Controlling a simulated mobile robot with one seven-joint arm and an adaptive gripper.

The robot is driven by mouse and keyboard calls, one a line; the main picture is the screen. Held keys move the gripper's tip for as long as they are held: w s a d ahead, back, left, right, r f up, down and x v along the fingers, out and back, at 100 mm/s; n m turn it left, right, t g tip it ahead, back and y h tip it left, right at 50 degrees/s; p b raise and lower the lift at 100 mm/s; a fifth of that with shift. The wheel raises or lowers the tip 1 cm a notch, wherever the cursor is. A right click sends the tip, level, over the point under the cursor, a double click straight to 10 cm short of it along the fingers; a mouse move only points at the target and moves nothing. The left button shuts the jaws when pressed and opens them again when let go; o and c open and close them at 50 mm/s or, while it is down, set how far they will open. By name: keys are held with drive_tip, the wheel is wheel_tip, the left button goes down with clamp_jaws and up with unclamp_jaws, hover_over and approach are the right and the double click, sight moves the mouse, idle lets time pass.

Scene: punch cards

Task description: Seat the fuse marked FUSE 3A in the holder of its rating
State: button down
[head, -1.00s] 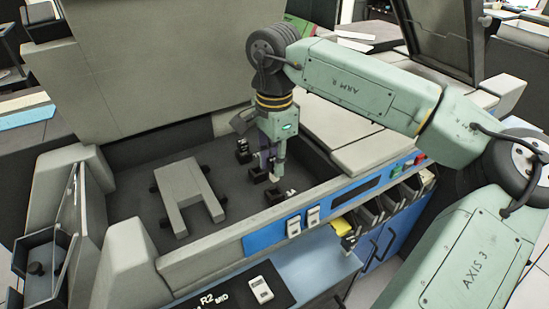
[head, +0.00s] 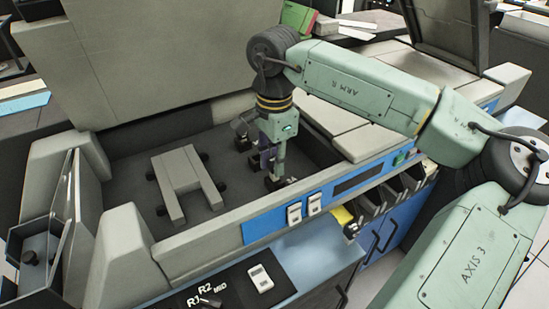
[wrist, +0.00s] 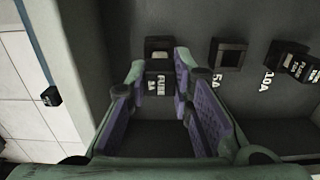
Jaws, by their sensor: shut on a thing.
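My gripper (wrist: 158,82) is shut on the fuse (wrist: 160,90) in the wrist view. The fuse is dark with white lettering; FUSE reads clearly, and its rating looks like 3A. A dark holder (wrist: 158,44) lies directly beyond the fingertips; its own label is hidden. I cannot tell whether the fuse is inside it or just at it. To the right are the empty-looking 5A holder (wrist: 229,53) and the 10A holder (wrist: 292,50). In the head view my gripper (head: 274,172) points down at the front holder (head: 274,184) of the row.
Another fuse (wrist: 299,68) leans near the 10A holder. A grey U-shaped block (head: 182,180) stands on the dark bay floor, left of the holders. The bay's front wall (head: 205,238), with a blue panel and switches, runs close in front of my gripper.

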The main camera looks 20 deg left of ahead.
drive_tip(key=shift+f+b, duration=0.75)
drive_tip(key=shift+f, duration=0.35)
drive_tip(key=c, duration=1.3)
unclamp_jaws()
drive_tip(key=shift+c, duration=0.2)
drive_tip(key=shift+r, duration=0.1)
wheel_tip(320, 180, up, 12)
drive_tip(key=shift+f, duration=0.1)
